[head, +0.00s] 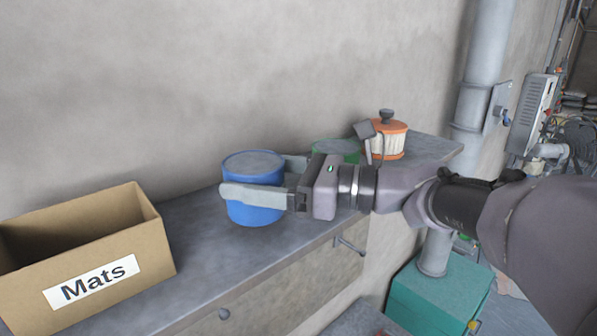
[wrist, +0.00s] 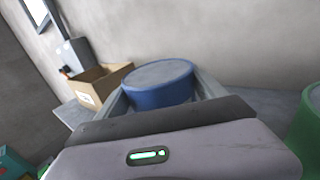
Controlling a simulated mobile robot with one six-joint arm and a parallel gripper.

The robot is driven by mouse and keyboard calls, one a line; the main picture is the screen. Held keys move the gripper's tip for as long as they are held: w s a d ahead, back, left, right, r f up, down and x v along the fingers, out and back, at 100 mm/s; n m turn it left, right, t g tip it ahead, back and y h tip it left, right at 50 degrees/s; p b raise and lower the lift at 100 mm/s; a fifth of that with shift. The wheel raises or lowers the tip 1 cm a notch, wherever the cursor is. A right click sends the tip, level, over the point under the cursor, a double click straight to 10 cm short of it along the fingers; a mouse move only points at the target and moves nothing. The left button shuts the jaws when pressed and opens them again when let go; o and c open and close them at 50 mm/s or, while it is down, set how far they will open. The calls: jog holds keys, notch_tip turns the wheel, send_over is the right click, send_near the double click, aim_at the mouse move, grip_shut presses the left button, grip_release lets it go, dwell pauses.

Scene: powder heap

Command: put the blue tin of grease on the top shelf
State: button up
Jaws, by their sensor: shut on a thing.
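The blue tin (head: 254,210) is a short round tin with a greyish-blue lid, upright at the grey shelf top (head: 205,250). My gripper (head: 255,185) reaches in from the right and is shut on the tin, one finger along its near side and the other mostly hidden behind it. In the wrist view the blue tin (wrist: 160,88) sits between the two fingers. I cannot tell whether its base touches the surface or hangs just above it.
A cardboard box labelled "Mats" (head: 150,250) stands to the left. A green tin (head: 335,150) and an orange-and-white canister (head: 390,142) stand to the right, partly behind my arm. A grey pipe (head: 485,70) rises at the right. Bare surface lies between box and blue tin.

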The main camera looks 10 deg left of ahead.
jog(key=shift+d+f, duration=0.25)
jog(key=shift+f, duration=0.55)
jog(key=shift+a+f, duration=0.1)
jog(key=shift+a, duration=0.3)
jog(key=shift+f, duration=0.15)
jog(key=o, duration=1.8)
jog(key=shift+d, duration=0.2)
jog(key=shift+d+r, duration=0.1)
jog(key=shift+r, duration=0.1)
jog(key=d+b, duration=0.1)
jog(key=d, duration=0.3)
jog(key=s+d+b, duration=0.1)
jog(key=d, duration=0.3)
jog(key=d+b, duration=0.1)
jog(key=d, duration=0.2)
jog(key=shift+s+d, duration=0.2)
jog(key=shift+d, duration=0.2)
